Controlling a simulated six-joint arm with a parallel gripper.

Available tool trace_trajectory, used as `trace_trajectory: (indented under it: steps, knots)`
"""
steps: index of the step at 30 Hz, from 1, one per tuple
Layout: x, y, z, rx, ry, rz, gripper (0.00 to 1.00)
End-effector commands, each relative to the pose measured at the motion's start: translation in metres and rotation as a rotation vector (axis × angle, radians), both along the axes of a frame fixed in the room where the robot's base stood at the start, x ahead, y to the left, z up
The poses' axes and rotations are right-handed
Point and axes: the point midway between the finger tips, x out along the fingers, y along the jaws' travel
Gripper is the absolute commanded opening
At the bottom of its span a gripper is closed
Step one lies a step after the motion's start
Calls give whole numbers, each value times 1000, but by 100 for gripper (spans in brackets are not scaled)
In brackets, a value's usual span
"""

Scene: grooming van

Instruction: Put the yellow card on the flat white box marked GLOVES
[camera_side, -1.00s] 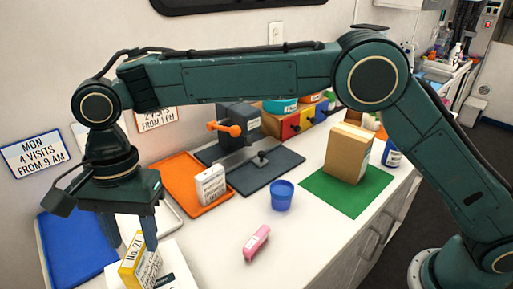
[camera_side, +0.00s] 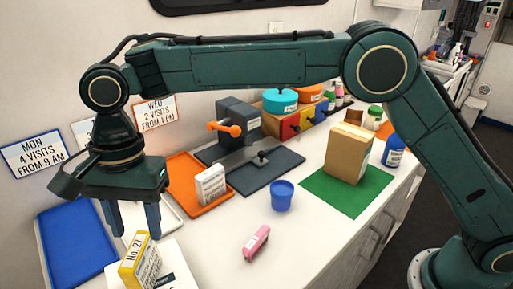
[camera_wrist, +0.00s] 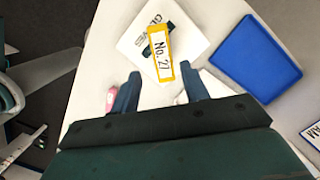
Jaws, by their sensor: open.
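The yellow card (camera_side: 134,262), with a white label reading "No." and a number, rests on the flat white box (camera_side: 178,272) at the bottom left of the side view.
A blue tray (camera_side: 72,245) lies left of the box. An orange tray (camera_side: 185,172) holding a small white carton (camera_side: 210,186) is behind it.

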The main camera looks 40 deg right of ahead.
Motion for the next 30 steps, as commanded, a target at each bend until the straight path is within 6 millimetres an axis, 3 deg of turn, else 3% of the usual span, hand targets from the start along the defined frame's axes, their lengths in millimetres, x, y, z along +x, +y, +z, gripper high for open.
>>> trace_trajectory:
  steps: [5, 14, 21, 30]
  knots:
    - [3, -29, 26, 30, -32, 36, 45]
    - [-3, -107, 76, 86, -132, 145, 45]
    - [-23, -171, 104, 102, -232, 240, 45]
    - [-63, -246, 121, 76, -363, 363, 45]
